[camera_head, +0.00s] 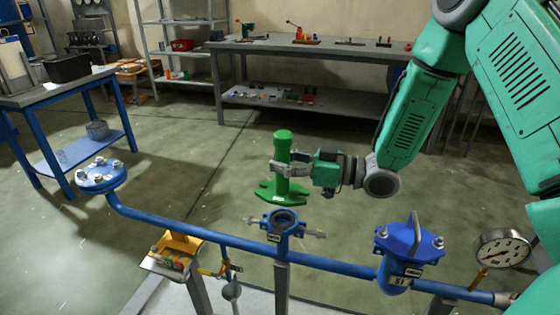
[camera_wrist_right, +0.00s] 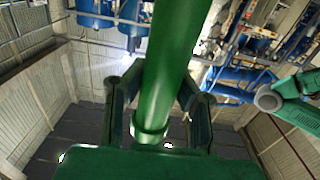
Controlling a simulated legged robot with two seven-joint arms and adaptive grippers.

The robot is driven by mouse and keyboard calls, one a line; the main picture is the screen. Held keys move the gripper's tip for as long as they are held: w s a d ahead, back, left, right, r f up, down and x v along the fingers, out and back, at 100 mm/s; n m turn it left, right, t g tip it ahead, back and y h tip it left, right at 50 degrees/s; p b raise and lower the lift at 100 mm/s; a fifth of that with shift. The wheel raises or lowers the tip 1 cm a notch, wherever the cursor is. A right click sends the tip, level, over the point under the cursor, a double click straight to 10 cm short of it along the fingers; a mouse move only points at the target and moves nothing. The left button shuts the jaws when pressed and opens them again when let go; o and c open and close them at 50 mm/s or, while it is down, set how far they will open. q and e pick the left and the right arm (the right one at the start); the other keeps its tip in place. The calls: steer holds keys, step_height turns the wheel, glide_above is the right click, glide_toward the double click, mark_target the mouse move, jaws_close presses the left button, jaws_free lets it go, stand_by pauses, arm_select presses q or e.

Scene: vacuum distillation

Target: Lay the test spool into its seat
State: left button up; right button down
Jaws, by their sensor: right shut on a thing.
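The green test spool (camera_head: 283,165) stands upright, with a round cap on top and a wide flat flange at its lower end. My right gripper (camera_head: 282,167) comes from the right and is shut on the spool's stem, holding it in the air. In the right wrist view the green stem (camera_wrist_right: 172,70) runs between the two fingers of the gripper (camera_wrist_right: 155,105). A blue round seat (camera_head: 284,218) with side bolts is on a post below the spool; the spool appears apart from it. My left gripper is not in view.
A blue pipe (camera_head: 230,246) runs across the front, with a blue flange (camera_head: 100,176) at left, a lidded blue vessel (camera_head: 406,248) and a gauge (camera_head: 503,249) at right.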

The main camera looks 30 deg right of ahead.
mark_target(289, 190)
steer(key=shift+r, duration=0.15)
steer(key=shift+d+f+b, duration=0.2)
steer(key=shift+f+b, duration=0.4)
steer(key=shift+f, duration=0.4)
steer(key=shift+a+f+b, duration=0.1)
steer(key=shift+f+b, duration=1.25)
steer(key=shift+f, duration=0.6)
steer(key=shift+p, duration=0.5)
steer(key=shift+f+b, duration=0.5)
steer(key=shift+f, duration=0.3)
steer(key=c, duration=1.3)
jaws_free()
steer(key=shift+o, duration=0.2)
steer(key=shift+s, duration=0.1)
